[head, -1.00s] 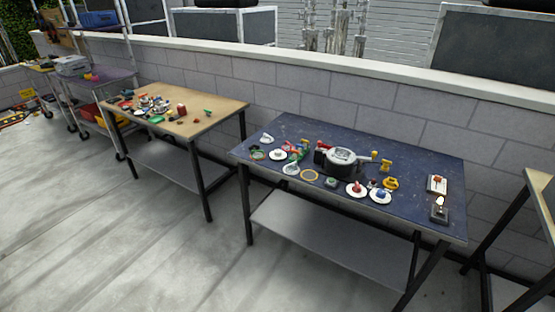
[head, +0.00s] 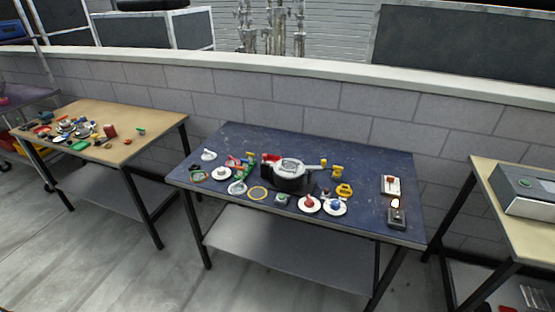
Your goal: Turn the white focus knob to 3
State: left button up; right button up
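I cannot pick out a white focus knob or any number scale for sure at this distance. The blue-topped table (head: 340,150) stands in the middle of the head view. On it sits a black and silver round device (head: 291,170) with a red part at its left and a yellow-tipped handle at its right. White discs lie around it: one with a red knob (head: 309,204), one with a blue knob (head: 335,207) and one with a pale knob (head: 221,174). Neither of my grippers is in view.
A switch plate (head: 390,186) and a black box with a glowing light (head: 396,214) are at the table's right end. A wooden table with small parts (head: 165,111) stands left; another wooden table (head: 487,177) with a grey box (head: 525,192) stands right. A block wall (head: 250,98) runs behind. Floor is clear in front.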

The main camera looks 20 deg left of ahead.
aim_at(221, 171)
jog(key=z, duration=0.3)
jog(key=i, duration=1.4)
jog(key=u, duration=0.8)
